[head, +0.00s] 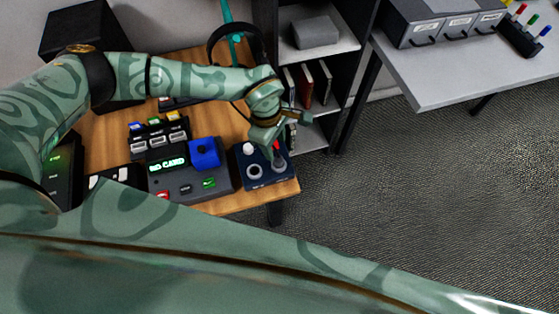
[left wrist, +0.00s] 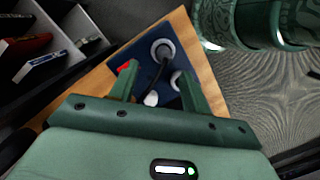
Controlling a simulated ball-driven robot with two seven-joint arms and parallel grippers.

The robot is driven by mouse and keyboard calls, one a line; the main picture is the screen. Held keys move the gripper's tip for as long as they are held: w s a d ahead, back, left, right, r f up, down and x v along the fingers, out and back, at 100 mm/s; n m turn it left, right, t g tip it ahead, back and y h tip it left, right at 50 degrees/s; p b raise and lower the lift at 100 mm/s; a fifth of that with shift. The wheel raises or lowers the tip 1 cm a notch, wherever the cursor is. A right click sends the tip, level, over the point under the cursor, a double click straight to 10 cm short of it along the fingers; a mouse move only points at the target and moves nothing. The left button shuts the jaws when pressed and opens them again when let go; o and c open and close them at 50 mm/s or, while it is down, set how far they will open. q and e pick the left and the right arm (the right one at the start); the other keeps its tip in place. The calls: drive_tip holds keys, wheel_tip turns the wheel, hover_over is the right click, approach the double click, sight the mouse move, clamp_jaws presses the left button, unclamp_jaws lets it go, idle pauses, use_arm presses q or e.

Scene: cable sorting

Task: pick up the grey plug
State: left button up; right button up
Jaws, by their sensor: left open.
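A dark blue socket panel (head: 266,178) lies at the right end of the wooden table. It also shows in the left wrist view (left wrist: 147,77), between and beyond the fingers. What looks like the grey plug (head: 279,163) sits in a round socket at the panel's right side; in the left wrist view the plug (left wrist: 162,51) has a dark cable curving from it. My left gripper (head: 276,140) is open and empty above the panel. In the left wrist view its fingers (left wrist: 158,82) stand apart, with the plug just beyond their tips. My right gripper is not in view.
On the panel are an empty round socket (head: 254,171) and a white knob (head: 248,148). Left of it stands a grey card device (head: 190,187) with a blue block (head: 205,153). A shelf with books (head: 308,85) stands behind the table. Open floor lies to the right.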

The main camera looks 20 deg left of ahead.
sight(278, 158)
use_arm(q)
drive_tip(key=shift+s+d+f, duration=0.1)
drive_tip(key=shift+s+f, duration=0.15)
drive_tip(key=shift+f, duration=0.4)
drive_tip(key=f, duration=0.3)
drive_tip(key=f+b, duration=0.1)
drive_tip(key=shift+s+d+f, duration=0.15)
drive_tip(key=shift+d+f, duration=0.1)
drive_tip(key=shift+d, duration=0.15)
clamp_jaws()
